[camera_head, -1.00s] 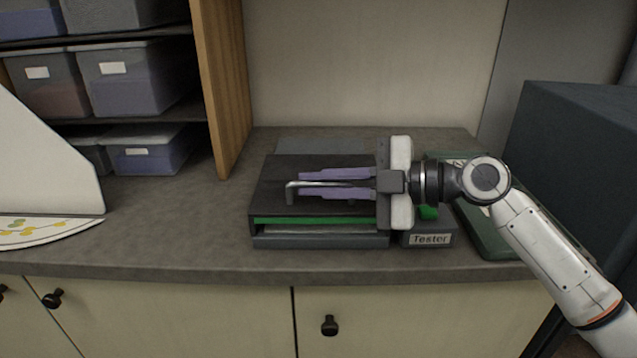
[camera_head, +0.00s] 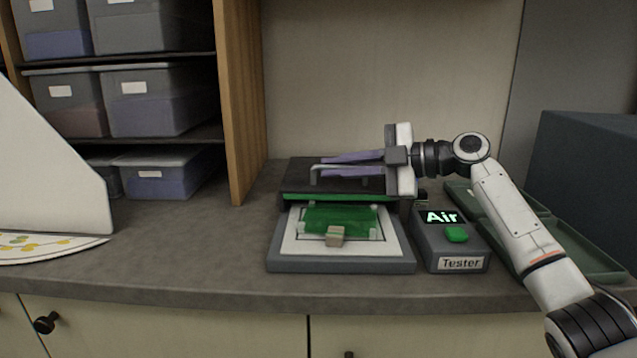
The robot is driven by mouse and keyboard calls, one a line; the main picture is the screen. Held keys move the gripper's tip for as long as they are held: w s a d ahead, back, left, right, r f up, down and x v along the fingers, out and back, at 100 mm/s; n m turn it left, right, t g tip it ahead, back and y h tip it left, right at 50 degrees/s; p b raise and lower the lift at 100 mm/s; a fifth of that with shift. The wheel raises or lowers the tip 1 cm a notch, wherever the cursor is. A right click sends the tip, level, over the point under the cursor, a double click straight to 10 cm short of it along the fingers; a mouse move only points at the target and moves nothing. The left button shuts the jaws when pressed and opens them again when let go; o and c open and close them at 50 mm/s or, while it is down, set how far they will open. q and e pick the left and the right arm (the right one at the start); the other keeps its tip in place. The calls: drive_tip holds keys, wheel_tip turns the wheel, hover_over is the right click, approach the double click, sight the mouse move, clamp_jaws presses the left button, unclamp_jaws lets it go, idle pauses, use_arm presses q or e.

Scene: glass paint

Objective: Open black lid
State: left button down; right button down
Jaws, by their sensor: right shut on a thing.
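The black lid (camera_head: 300,172) of the tester is lifted and tilted back behind its base (camera_head: 283,262). Its metal handle (camera_head: 314,175) sits between the purple fingers of my right gripper (camera_head: 322,166), which is shut on it. A green edge strip runs along the lid's front. The base lies uncovered in front, with a white plate holding a green translucent piece (camera_head: 345,217) and a small tan block (camera_head: 335,236). My left gripper is not in view.
The tester box (camera_head: 452,250) with a green button and an "Air" display stands right of the base. A green tray (camera_head: 585,262) lies farther right beneath my right arm.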

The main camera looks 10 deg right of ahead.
drive_tip(key=shift+w+d, duration=0.25)
drive_tip(key=shift+w, duration=1.05)
drive_tip(key=shift+d, duration=0.1)
drive_tip(key=c, duration=2.1)
unclamp_jaws()
drive_tip(key=shift+s, duration=0.1)
drive_tip(key=b+v, duration=0.1)
drive_tip(key=v, duration=0.9)
drive_tip(key=shift+b, duration=0.3)
